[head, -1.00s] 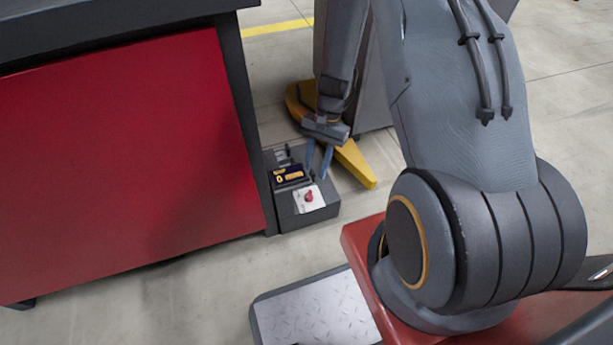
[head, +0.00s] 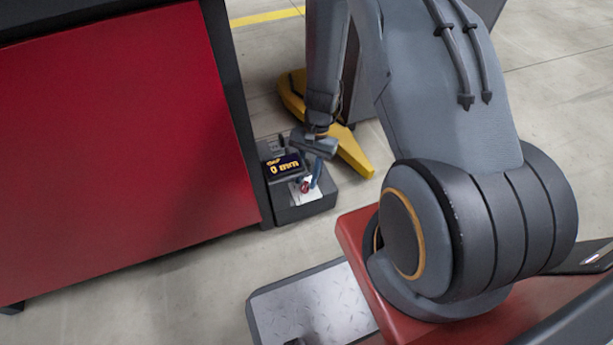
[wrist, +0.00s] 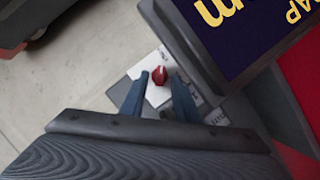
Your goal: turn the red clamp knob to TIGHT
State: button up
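The red clamp knob (wrist: 160,76) sits on a white label plate (wrist: 141,68) in the wrist view. In the head view the knob (head: 304,187) is small and partly covered by my gripper. My gripper (wrist: 162,80) has its two blue fingers apart, one on each side of the knob, with nothing visibly clamped. In the head view my gripper (head: 311,178) points down over the dark control box (head: 298,212). I cannot tell whether the fingertips touch the knob. The label's lettering is mostly hidden by the fingers, so the knob's setting cannot be read.
A large red-panelled cabinet (head: 120,130) is close on the left. A yellow foot (head: 350,152) lies behind the box. Open floor (head: 150,290) lies in front.

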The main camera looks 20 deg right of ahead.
grip_shut()
